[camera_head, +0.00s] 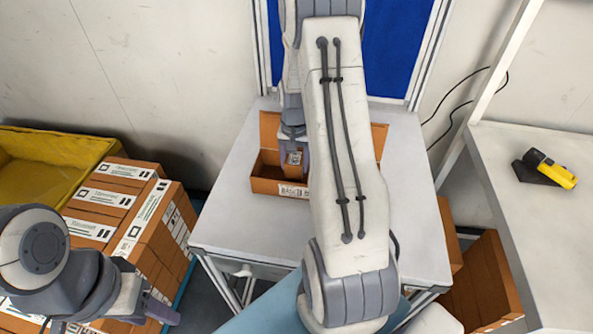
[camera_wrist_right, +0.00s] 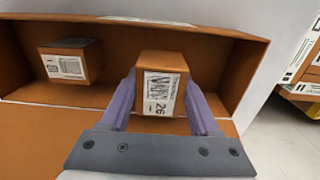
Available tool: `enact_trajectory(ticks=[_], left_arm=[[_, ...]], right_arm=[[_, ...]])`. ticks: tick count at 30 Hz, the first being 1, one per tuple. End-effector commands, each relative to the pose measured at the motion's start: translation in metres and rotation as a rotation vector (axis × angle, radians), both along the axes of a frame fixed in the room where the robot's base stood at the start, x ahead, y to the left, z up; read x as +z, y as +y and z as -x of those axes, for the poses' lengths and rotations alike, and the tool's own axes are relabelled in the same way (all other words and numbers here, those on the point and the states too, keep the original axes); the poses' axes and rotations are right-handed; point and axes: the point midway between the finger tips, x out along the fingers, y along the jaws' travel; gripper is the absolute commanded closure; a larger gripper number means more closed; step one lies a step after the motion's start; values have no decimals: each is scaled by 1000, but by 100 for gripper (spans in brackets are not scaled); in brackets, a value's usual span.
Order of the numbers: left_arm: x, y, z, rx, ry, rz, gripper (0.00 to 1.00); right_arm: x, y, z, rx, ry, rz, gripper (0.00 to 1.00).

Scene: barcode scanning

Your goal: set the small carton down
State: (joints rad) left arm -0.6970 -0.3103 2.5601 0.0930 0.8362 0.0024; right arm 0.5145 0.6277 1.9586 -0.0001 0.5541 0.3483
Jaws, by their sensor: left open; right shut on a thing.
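A small brown carton (camera_wrist_right: 163,66) with a white barcode label is between the two fingers of my right gripper (camera_wrist_right: 162,100), which is shut on it. A second small carton (camera_wrist_right: 70,62) sits inside the box, to the left in the wrist view. My left gripper (camera_head: 160,309) is open and empty at the lower left, near the stacked cartons. My right arm hides much of the box.
The white table (camera_head: 232,218) is bare around the box. Stacked cartons (camera_head: 128,215) and a yellow bin (camera_head: 52,148) stand at the left. A yellow and black scanner (camera_head: 550,170) rests on the right-hand table. Another open brown box (camera_head: 484,283) stands lower right.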

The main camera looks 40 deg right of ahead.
Motion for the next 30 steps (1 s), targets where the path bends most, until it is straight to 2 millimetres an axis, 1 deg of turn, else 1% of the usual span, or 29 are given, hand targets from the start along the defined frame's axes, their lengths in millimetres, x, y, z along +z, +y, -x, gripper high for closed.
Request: enact_trajectory(ticks=[6, 9, 17, 20, 21, 23, 30], left_arm=[[10, 0, 0, 0, 0, 0, 50], [11, 0, 0, 1, 0, 0, 50], [10, 0, 0, 1, 0, 0, 50], [7, 0, 0, 1, 0, 0, 50], [8, 0, 0, 1, 0, 0, 50], [8, 0, 0, 0, 0, 0, 50], [8, 0, 0, 0, 0, 0, 50]], right_arm=[[-31, 0, 2, -2, 5, -2, 100], [-39, -1, 2, -2, 2, -1, 100], [-41, -2, 2, -4, 0, 0, 100], [-44, -2, 2, -4, 0, 0, 100], [-44, -2, 2, -4, 1, -1, 30], [-43, -2, 2, -4, 1, -1, 8], [-43, -2, 2, -4, 1, -1, 8]])
